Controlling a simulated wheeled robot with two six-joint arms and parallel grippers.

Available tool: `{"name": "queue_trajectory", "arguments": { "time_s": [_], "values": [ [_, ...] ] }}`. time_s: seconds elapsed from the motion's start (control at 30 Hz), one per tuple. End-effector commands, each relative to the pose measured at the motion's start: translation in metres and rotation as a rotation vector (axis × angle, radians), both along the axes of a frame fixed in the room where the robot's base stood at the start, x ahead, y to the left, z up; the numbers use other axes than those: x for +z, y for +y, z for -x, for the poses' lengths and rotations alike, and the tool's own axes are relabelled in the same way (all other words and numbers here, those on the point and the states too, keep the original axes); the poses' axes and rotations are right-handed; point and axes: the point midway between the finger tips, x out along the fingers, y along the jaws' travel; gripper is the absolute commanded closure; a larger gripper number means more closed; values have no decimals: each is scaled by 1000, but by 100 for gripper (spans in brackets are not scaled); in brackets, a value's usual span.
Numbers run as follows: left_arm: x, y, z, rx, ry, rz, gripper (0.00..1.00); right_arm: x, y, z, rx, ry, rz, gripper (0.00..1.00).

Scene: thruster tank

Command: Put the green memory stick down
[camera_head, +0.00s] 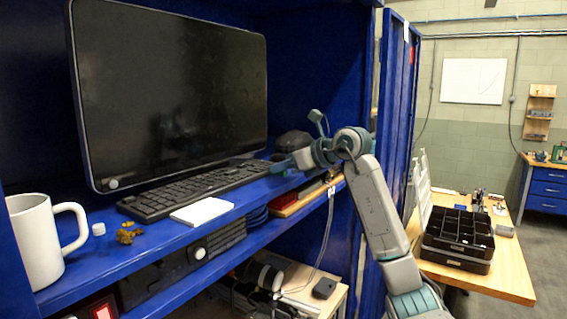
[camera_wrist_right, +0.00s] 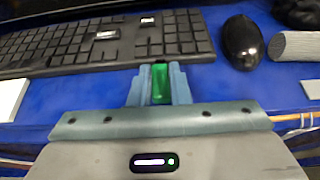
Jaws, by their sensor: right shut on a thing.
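The green memory stick (camera_wrist_right: 160,84) shows in the right wrist view, upright in the picture between the two grey-blue fingers of my right gripper (camera_wrist_right: 160,78). The gripper is shut on it. The stick is in front of the black keyboard (camera_wrist_right: 95,42), over the blue shelf (camera_wrist_right: 100,98); I cannot tell whether it touches the shelf. In the head view my right gripper (camera_head: 277,167) reaches in from the right at the keyboard's right end. The stick is not discernible there. My left gripper is not in view.
A black mouse (camera_wrist_right: 242,42) lies right of the stick. A white pad (camera_head: 201,211) lies before the keyboard. A monitor (camera_head: 165,95) stands behind; a white mug (camera_head: 38,240) and small brown pieces (camera_head: 129,233) are at left. The blue shelf's front strip is bare in places.

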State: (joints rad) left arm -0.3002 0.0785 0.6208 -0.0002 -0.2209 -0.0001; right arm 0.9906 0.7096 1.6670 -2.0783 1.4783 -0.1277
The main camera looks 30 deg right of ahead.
Motion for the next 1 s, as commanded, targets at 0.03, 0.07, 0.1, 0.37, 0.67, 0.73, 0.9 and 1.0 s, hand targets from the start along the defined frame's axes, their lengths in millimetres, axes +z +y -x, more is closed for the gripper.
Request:
{"name": "queue_trajectory", "arguments": {
  "time_s": [0.03,0.07,0.1,0.37,0.67,0.73,0.9,1.0],
  "values": [
    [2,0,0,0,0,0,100,-1,0,0,-1,0,0,100],
    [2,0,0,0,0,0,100,-2,0,0,-1,-1,0,100],
    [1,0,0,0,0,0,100,-2,0,0,-1,-1,0,100],
    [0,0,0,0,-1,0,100,-4,0,0,0,-1,0,100],
    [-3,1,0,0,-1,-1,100,-10,0,1,0,-1,0,70],
    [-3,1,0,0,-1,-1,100,-10,0,0,0,-1,0,62],
    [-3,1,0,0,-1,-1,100,-10,0,0,0,-1,0,62],
    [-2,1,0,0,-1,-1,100,-8,0,0,0,-1,0,62]
  ]
}}
